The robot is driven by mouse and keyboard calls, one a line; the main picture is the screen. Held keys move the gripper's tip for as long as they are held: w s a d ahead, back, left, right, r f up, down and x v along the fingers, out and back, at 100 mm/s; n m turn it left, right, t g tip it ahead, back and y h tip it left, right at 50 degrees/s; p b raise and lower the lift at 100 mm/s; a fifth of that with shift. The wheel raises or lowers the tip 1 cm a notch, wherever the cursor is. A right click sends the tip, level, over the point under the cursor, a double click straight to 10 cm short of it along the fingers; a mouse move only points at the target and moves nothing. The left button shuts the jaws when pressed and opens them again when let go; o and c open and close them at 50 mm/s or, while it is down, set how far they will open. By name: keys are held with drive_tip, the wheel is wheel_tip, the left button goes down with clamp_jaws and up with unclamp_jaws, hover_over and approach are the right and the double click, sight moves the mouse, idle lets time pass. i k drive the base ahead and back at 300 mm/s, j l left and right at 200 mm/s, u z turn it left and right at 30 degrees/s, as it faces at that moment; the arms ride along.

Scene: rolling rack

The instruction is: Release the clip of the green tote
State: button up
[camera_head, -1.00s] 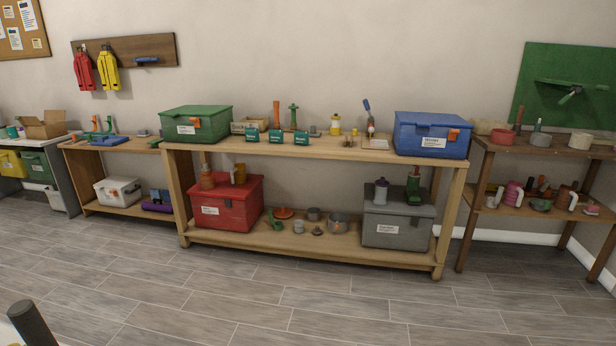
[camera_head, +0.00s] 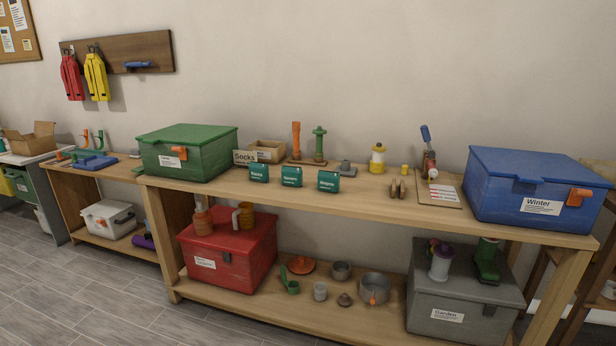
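The green tote (camera_head: 205,157) stands on the top shelf at its left end, with its lid down. A white label is on its front, and an orange clip (camera_head: 181,153) sits at the front beside the label. Whether the clip is latched is too small to tell. My gripper is not in view.
A blue tote (camera_head: 520,185) with an orange clip stands at the right end of the top shelf (camera_head: 370,205). Small teal boxes (camera_head: 291,177) and a cardboard box labelled Socks (camera_head: 262,151) are right of the green tote. Red (camera_head: 245,252) and grey (camera_head: 465,290) totes are below. Floor at left is clear.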

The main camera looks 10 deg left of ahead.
sight(182, 151)
drive_tip(key=i+u, duration=0.2)
drive_tip(key=i, duration=0.15)
drive_tip(key=i+l+u, duration=0.25)
drive_tip(key=i, duration=0.15)
drive_tip(key=i+l+u, duration=0.2)
drive_tip(key=i, duration=0.15)
